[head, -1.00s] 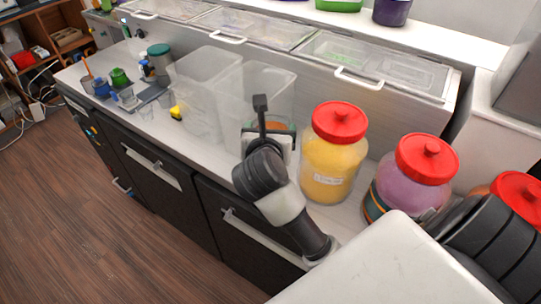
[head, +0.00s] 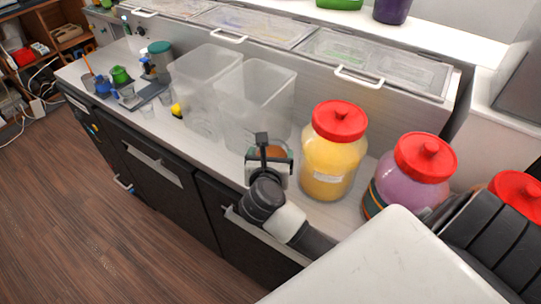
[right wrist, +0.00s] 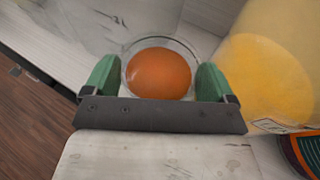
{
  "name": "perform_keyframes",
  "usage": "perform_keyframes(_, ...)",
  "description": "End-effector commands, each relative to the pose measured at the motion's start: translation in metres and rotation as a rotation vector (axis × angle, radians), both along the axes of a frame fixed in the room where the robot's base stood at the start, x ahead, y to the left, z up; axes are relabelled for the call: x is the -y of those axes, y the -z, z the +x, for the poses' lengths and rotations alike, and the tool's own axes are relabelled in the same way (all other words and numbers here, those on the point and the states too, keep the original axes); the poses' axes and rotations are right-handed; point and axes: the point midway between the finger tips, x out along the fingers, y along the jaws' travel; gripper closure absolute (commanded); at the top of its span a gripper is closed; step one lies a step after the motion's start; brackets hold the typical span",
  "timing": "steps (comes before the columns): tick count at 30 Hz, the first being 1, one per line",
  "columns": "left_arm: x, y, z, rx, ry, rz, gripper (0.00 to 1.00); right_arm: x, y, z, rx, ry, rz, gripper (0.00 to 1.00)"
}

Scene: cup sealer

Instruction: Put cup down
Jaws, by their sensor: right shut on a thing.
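A clear cup with orange contents (right wrist: 158,72) sits between the green fingers of my right gripper (right wrist: 156,82) in the right wrist view. The fingers are shut on its two sides. In the head view my right gripper (head: 269,160) is over the counter (head: 220,160), left of the yellow jar, and the cup (head: 277,152) shows only partly behind it. I cannot tell whether the cup's base touches the counter. My left gripper is not in view.
A yellow jar (head: 330,165) and a purple jar (head: 410,180), both red-lidded, stand to the right. Two clear bins (head: 258,95) (head: 205,80) stand behind and left. A tray with small items (head: 150,95) is farther left. The counter's front strip is clear.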

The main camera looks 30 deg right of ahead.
Motion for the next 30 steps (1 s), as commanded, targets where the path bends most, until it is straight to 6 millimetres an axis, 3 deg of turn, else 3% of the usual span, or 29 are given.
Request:
perform_keyframes(2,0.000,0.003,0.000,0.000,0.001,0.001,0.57,0.000,0.003,0.000,0.001,0.000,0.000,0.68)
perform_keyframes(3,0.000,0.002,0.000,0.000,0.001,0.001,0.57,0.000,0.003,0.000,0.000,0.001,0.000,0.08)
perform_keyframes(5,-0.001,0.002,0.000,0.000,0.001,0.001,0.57,0.000,0.002,0.000,-0.002,0.001,0.000,0.00)
perform_keyframes(14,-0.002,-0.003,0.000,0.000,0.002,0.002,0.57,0.000,-0.003,0.000,-0.001,0.000,-0.001,0.00)
perform_keyframes(30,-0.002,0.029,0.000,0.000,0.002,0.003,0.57,-0.063,-0.029,-0.074,-0.001,-0.001,0.003,0.00)
